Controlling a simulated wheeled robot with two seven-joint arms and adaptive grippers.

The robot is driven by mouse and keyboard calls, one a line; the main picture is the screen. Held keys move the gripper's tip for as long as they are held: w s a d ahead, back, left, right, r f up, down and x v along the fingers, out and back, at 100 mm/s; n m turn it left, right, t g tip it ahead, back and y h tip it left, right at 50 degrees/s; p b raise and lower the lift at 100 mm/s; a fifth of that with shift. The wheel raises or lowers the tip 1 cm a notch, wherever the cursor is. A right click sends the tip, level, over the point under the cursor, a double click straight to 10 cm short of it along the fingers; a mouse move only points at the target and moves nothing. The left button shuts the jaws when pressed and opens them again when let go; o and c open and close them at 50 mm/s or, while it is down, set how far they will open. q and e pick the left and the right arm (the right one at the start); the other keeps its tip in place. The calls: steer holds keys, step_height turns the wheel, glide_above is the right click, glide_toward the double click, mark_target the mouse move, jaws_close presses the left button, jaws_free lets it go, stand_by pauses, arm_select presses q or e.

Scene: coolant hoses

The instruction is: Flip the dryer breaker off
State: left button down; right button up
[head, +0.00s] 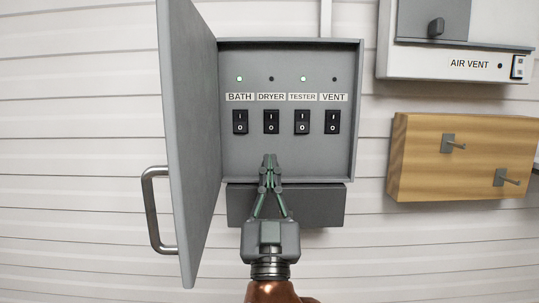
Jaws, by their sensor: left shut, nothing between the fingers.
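A grey breaker box (290,168) hangs on the wall with its door (190,130) swung open to the left. Inside is a row of black rocker switches labelled BATH, DRYER, TESTER and VENT. The dryer breaker (271,122) is second from the left, and the small lamp (271,79) above its label is dark. The lamps over BATH and TESTER are lit green; the VENT lamp is dark. My left gripper (269,157) is shut and empty, its tips pointing up just below the dryer breaker in the picture. My right gripper is not in view.
The open door with its bar handle (148,210) stands out at the left. A dark grey ledge (322,205) sits below the box. At the right are an AIR VENT unit (425,62) and a wooden board (420,150) with two metal hooks.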

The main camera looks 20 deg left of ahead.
arm_select(q)
steer(key=f, duration=0.1)
steer(key=s+d+f, duration=0.1)
steer(key=s+f+b, duration=0.1)
steer(key=f, duration=0.1)
steer(key=shift+s+d+f, duration=0.1)
steer(key=shift+s+d, duration=0.05)
steer(key=shift+s, duration=0.15)
